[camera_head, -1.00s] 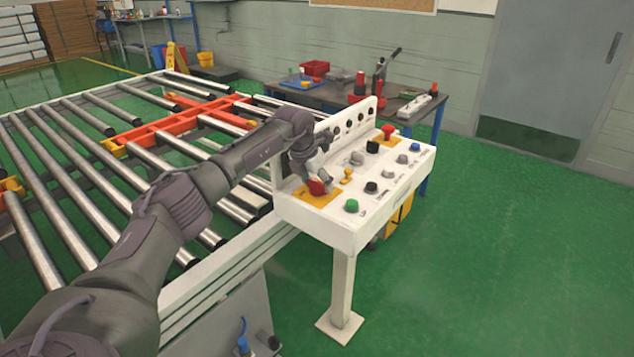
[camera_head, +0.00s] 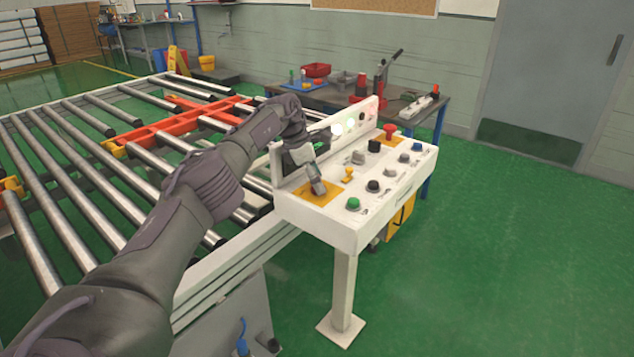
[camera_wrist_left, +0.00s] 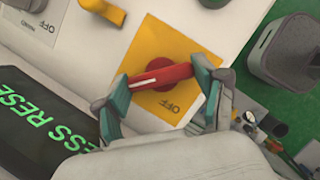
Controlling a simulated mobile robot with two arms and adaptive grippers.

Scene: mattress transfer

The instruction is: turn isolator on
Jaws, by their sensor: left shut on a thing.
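The isolator is a red rotary handle (camera_wrist_left: 160,77) on a yellow square plate (camera_wrist_left: 151,45) marked OFF. My left gripper (camera_wrist_left: 163,78) is shut on the handle, one finger at each end of it. In the head view, the left gripper (camera_head: 318,187) reaches down onto the yellow plate (camera_head: 335,190) at the near left corner of the white control panel (camera_head: 345,222) and hides the handle. A dark display (camera_wrist_left: 40,120) shows green text, partly cut off, reading "ESS RESE". My right gripper is not in view.
A green button (camera_head: 353,204), a small yellow switch (camera_head: 348,175), black knobs and a red button (camera_head: 390,131) stand close by on the panel. The roller conveyor (camera_head: 110,170) lies to the left. Green floor to the right is clear.

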